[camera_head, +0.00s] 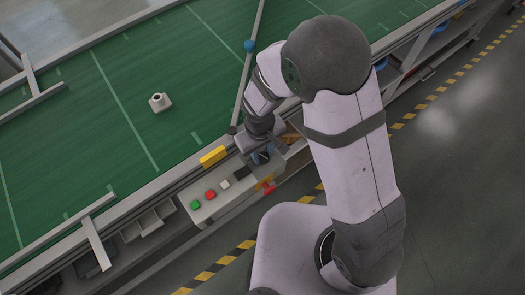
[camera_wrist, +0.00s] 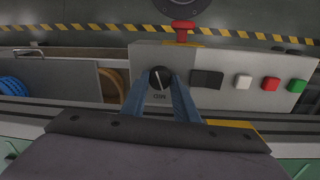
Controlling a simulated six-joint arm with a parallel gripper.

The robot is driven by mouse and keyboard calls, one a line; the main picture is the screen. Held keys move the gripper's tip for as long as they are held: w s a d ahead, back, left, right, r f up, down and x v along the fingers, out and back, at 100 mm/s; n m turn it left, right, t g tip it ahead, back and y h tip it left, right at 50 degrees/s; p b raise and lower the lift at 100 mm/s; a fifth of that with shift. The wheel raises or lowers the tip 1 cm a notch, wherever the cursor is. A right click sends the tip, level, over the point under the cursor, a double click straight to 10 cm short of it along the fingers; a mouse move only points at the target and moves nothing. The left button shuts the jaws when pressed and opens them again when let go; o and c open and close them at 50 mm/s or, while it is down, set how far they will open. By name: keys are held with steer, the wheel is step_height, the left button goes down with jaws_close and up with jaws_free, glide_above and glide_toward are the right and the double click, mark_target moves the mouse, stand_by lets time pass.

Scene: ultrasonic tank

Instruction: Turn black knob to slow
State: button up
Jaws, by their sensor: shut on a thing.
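The black knob (camera_wrist: 160,76) is round with a pale pointer line and sits on the face of a light grey control panel (camera_wrist: 222,62). The line looks nearly upright in the wrist view, slightly tilted. In the head view my gripper (camera_head: 262,156) is at the far end of the control panel (camera_head: 208,213), and the arm hides the knob there.
A dark display (camera_wrist: 207,79), a white button (camera_wrist: 243,82), a red button (camera_wrist: 271,84) and a green button (camera_wrist: 297,86) line the panel. A red mushroom button (camera_wrist: 183,27) stands on a yellow base nearby. A green conveyor belt (camera_head: 70,120) carries a small pale part (camera_head: 160,103).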

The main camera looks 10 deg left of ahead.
mark_target(262, 157)
steer(key=n+p, duration=0.1)
steer(key=n, duration=0.3)
steer(key=shift+r+n, duration=0.1)
steer(key=shift+n, duration=0.2)
steer(key=shift+n+p, duration=0.65)
steer(key=shift+n, duration=0.95)
steer(key=o, duration=1.1)
steer(key=shift+c, duration=0.2)
steer(key=shift+s+r+b, duration=0.15)
steer(key=shift+r+b, duration=0.3)
steer(key=shift+r, duration=1.35)
steer(key=shift+s+r+b, duration=0.1)
steer(key=shift+r+b, duration=0.3)
steer(key=shift+r, duration=1.4)
